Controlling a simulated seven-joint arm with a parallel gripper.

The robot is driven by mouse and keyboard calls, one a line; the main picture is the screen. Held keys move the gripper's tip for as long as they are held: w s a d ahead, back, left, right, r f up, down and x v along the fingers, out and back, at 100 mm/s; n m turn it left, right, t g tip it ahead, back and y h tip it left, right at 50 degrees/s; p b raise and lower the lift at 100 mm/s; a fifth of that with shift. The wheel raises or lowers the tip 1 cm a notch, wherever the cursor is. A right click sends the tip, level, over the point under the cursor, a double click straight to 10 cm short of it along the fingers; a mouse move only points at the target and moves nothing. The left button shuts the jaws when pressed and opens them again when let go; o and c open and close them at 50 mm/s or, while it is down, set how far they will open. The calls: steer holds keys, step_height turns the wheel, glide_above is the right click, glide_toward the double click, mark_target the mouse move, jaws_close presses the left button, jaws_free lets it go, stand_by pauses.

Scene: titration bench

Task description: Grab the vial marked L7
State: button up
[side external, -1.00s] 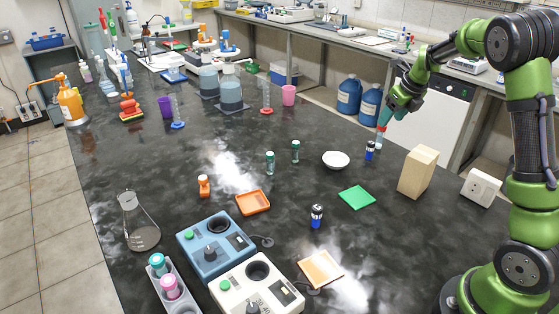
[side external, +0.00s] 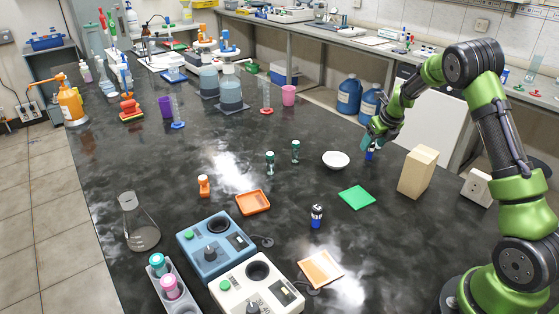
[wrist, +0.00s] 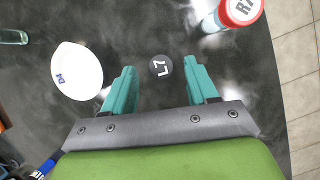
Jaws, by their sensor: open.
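The vial marked L7 (wrist: 161,66) shows its dark round cap from above in the wrist view, with white lettering. It lies between the two teal fingertips of my gripper (wrist: 162,80), with gaps on both sides. My gripper is open and holds nothing. In the side view my gripper (side external: 371,141) points down just over the small dark and blue vial (side external: 369,155), whose upper part is hidden by the fingers. How far down the fingers reach beside it I cannot tell.
A red-capped container (wrist: 241,12) stands close beyond the right finger. A white bowl (side external: 335,160) is left of the vial. A wooden block (side external: 418,172) stands to the right, a green square (side external: 357,197) in front. Another blue and dark vial (side external: 317,215) stands farther forward.

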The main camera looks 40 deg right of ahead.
mark_target(370, 151)
steer(key=x, duration=0.4)
steer(key=shift+w+d, duration=0.2)
jaws_close()
